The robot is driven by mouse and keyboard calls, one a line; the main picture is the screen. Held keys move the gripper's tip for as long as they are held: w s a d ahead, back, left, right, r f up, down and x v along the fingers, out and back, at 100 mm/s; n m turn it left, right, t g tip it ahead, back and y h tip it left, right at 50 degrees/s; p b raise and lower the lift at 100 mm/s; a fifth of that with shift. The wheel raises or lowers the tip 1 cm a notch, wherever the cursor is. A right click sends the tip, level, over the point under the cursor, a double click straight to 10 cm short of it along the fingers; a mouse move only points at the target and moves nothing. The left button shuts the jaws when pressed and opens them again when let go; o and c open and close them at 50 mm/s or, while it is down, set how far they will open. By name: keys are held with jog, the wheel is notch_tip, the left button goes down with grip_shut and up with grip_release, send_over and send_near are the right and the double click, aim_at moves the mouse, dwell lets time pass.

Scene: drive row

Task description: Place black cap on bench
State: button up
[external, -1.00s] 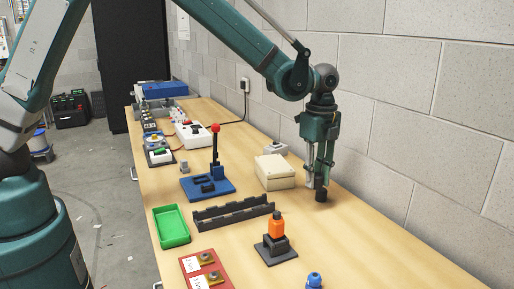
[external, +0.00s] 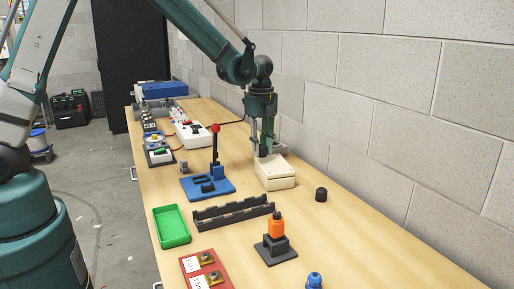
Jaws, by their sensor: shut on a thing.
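A small round black cap (external: 321,195) stands upright on the wooden bench (external: 350,235), to the right of the beige box, clear of my gripper. My gripper (external: 264,153) points down at the back left of the beige box (external: 275,173), away from the cap. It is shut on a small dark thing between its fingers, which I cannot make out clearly. I cannot tell whether its fingertips touch the box or are just behind or above it.
A blue stand with a red-knobbed lever (external: 214,160) is left of the box. A black slotted rack (external: 232,212), a green tray (external: 171,227) and an orange-topped piece (external: 276,225) are nearer. A block wall borders the bench at right.

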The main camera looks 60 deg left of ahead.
send_over(228, 167)
jog(key=shift+s+n, duration=0.1)
jog(key=shift+n, duration=0.2)
jog(key=shift+d+f, duration=0.1)
jog(key=shift+f, duration=3)
jog(key=shift+f+b, duration=0.35)
jog(key=shift+f, duration=1.55)
jog(key=shift+f, duration=0.15)
jog(key=o, duration=0.8)
jog(key=shift+c, duration=0.2)
